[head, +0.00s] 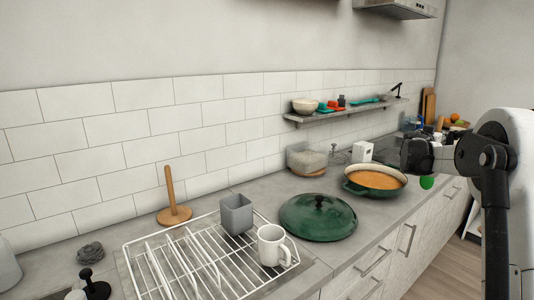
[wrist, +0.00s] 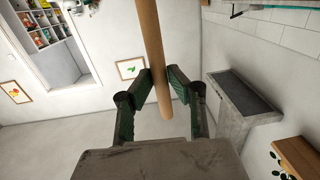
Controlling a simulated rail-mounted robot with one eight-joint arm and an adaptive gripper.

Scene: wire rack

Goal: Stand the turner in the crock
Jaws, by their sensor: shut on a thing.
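My gripper (head: 418,155) is at the right of the head view, over the counter's front edge, beyond the orange-filled pan. In the wrist view my gripper (wrist: 160,80) is shut on a round wooden handle (wrist: 150,35), which I take for the turner's. The handle's end sticks out past the fingers, and its other end runs out of the picture. A bright green piece (head: 427,182) shows just below my gripper; I cannot tell whether it belongs to the turner. A grey square-sided cup (head: 236,215) stands on the dish rack. I cannot tell for sure which vessel is the crock.
A white wire rack (head: 165,262) holds a white mug (head: 272,246). A green lid (head: 318,218) and the pan (head: 374,181) take up the middle counter. A wooden upright holder (head: 175,200) stands near the wall. A wall shelf (head: 345,112) hangs above.

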